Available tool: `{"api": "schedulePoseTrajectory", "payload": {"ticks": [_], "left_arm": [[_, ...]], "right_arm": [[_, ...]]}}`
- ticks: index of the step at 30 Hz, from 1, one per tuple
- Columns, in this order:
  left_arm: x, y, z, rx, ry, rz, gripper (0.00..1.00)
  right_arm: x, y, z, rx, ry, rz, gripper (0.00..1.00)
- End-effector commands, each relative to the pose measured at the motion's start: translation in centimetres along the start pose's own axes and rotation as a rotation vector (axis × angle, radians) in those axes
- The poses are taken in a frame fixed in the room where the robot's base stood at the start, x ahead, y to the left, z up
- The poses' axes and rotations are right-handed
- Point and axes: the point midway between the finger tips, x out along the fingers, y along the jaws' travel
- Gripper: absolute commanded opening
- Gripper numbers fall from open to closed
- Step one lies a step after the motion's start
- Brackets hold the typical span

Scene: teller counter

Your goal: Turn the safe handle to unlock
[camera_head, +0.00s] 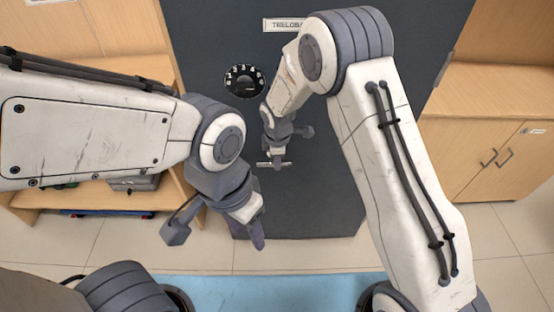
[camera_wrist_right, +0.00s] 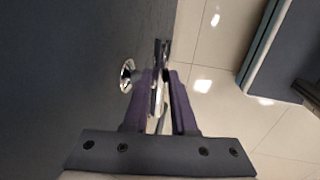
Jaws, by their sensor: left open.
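The safe (camera_head: 310,195) is a dark grey box with a name plate at its top and a round black dial (camera_head: 244,81). Its metal handle (camera_head: 273,164) sits below and right of the dial. In the right wrist view the handle (camera_wrist_right: 159,85) stands out from the dark door, with a round chrome base beside it. My right gripper (camera_wrist_right: 160,78) has its two purple fingers closed around the handle bar; it also shows at the handle in the head view (camera_head: 277,153). My left gripper (camera_head: 256,232) is open and empty, in front of the safe's lower left part.
A wooden shelf (camera_head: 95,198) with dark items stands left of the safe. A wooden cabinet (camera_head: 500,150) with handles stands at the right. Tiled floor (camera_head: 300,257) is clear in front, with a blue strip (camera_head: 270,292) nearer me.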

Motion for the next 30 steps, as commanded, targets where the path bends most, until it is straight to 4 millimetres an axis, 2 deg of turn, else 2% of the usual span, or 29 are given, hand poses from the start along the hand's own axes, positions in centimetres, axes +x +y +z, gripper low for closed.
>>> {"api": "schedulePoseTrajectory", "payload": {"ticks": [11, 17, 23, 30], "left_arm": [[1.0, -0.1, 0.1, 0.000, 0.000, 0.000, 0.50], [3.1, -0.2, 0.2, 0.000, 0.000, 0.000, 0.50], [7.2, -0.5, 0.4, 0.000, 0.000, 0.000, 0.50], [13.5, -1.0, 0.7, 0.000, 0.000, 0.000, 0.50]], "right_arm": [[0.2, 0.0, 0.2, 0.015, 0.055, 0.001, 0.00], [0.7, 0.0, 0.5, 0.034, 0.143, 0.004, 0.00], [1.3, -0.1, 0.8, 0.056, 0.252, 0.008, 0.00], [1.8, -0.2, 1.0, 0.078, 0.381, 0.009, 0.00]]}}
